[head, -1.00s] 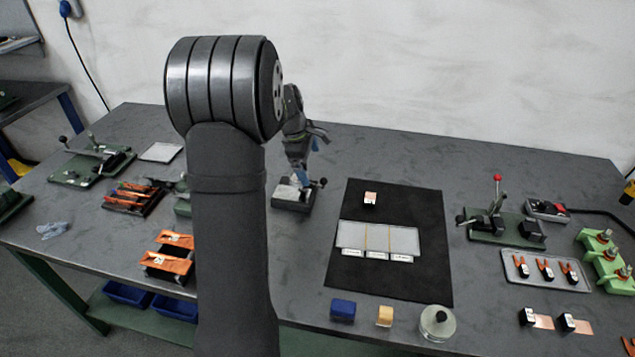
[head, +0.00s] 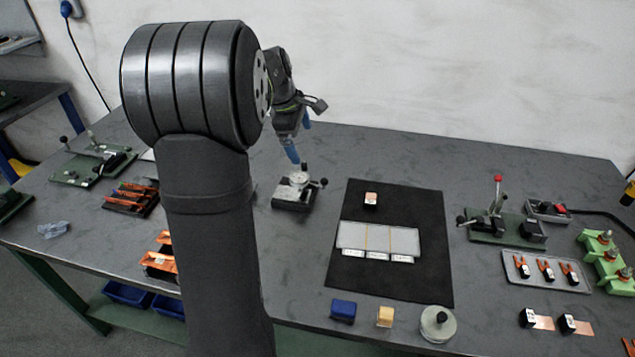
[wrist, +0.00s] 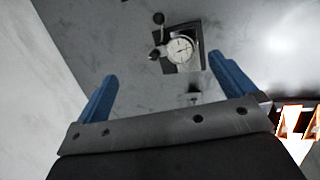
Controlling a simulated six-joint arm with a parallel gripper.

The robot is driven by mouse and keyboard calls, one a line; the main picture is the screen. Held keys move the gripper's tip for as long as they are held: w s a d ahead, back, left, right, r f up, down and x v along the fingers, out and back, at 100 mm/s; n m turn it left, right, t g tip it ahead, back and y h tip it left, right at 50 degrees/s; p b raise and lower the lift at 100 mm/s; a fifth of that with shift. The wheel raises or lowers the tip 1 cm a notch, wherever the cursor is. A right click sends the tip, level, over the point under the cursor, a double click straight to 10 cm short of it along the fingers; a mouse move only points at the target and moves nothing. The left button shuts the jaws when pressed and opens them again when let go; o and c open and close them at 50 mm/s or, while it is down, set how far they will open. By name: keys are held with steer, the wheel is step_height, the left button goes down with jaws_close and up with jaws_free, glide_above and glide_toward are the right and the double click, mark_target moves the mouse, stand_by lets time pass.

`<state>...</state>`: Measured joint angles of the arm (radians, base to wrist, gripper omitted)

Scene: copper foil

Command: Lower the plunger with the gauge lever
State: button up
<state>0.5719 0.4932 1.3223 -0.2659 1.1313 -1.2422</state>
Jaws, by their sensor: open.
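The gauge (head: 297,189) stands on the table left of the black mat, on a dark block base with a round dial on top. Its lever, with a black ball knob (head: 322,182), sticks out to the right in the head view. In the wrist view the dial (wrist: 181,50) faces me, and black knobs (wrist: 158,18) show at its upper left. The plunger is too small to make out. My gripper (head: 298,142) has blue fingers and is above and behind the gauge, apart from it. In the wrist view my gripper (wrist: 165,88) is open and empty.
The black mat (head: 390,280) holds a grey tray (head: 350,236) and a small copper-topped block (head: 371,199). Green fixtures stand at the far left (head: 92,165) and right (head: 506,228). The table around the gauge is mostly clear.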

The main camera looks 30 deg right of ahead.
steer(key=shift+a+r, duration=0.15)
steer(key=shift+r, duration=0.2)
